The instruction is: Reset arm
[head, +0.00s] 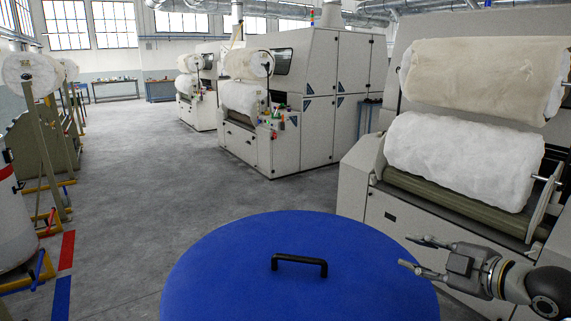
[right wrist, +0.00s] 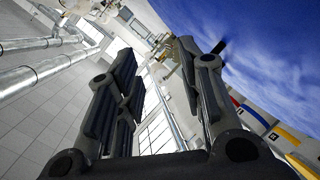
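My right gripper (head: 407,252) comes in from the lower right in the head view. It is beside the right edge of a round blue lid (head: 230,262) and in front of the machine with two rolls. Its two fingers are spread with nothing between them. The right wrist view also shows the right gripper (right wrist: 168,62) with its fingers apart and empty. The blue surface (right wrist: 270,55) fills the upper right of that view. My left gripper is in neither view.
A black handle (head: 299,262) stands on the lid. A carding machine (head: 400,212) with white rolls (head: 465,160) is close on the right. More machines (head: 315,95) stand behind. Frames with rolls (head: 45,150) line the left. The grey floor (head: 140,180) between is clear.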

